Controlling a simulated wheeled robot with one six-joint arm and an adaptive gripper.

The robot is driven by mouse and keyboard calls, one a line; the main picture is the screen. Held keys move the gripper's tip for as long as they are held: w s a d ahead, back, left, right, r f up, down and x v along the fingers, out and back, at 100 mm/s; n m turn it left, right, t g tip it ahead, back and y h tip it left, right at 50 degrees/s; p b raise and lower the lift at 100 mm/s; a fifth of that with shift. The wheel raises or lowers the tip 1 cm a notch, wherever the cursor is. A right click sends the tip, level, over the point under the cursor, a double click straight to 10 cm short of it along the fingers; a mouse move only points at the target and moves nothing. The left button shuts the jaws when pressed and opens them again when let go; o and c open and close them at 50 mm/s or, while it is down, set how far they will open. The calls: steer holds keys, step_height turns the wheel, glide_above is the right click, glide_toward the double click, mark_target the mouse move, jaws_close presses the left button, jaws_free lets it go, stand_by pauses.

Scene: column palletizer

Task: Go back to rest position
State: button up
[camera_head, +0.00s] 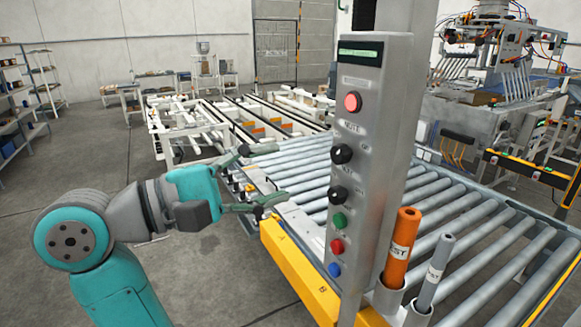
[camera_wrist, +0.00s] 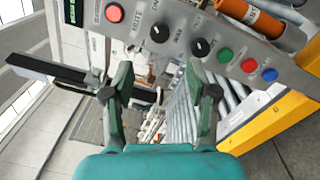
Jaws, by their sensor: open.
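My gripper (camera_head: 262,176) is open and empty in the head view, held left of the control panel (camera_head: 372,110) and over the near left end of the roller conveyor. In the wrist view my gripper (camera_wrist: 160,100) has its two fingers spread apart with nothing between them. The panel face (camera_wrist: 180,40) lies just beyond the fingertips there, with a red button (camera_wrist: 114,13), two black knobs and green, red and blue buttons. I see no finger touching the panel, though the exact gap is hard to tell.
The roller conveyor (camera_head: 460,215) fills the right, with a yellow edge guard (camera_head: 290,265) at its front. An orange cylinder (camera_head: 401,245) and a grey cylinder (camera_head: 436,270) stand in holders beside the panel. The floor (camera_head: 75,160) at left is clear; shelves (camera_head: 15,105) stand far left.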

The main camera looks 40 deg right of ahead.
steer(key=shift+w+a, duration=0.1)
steer(key=shift+a, duration=0.2)
stand_by(0.4)
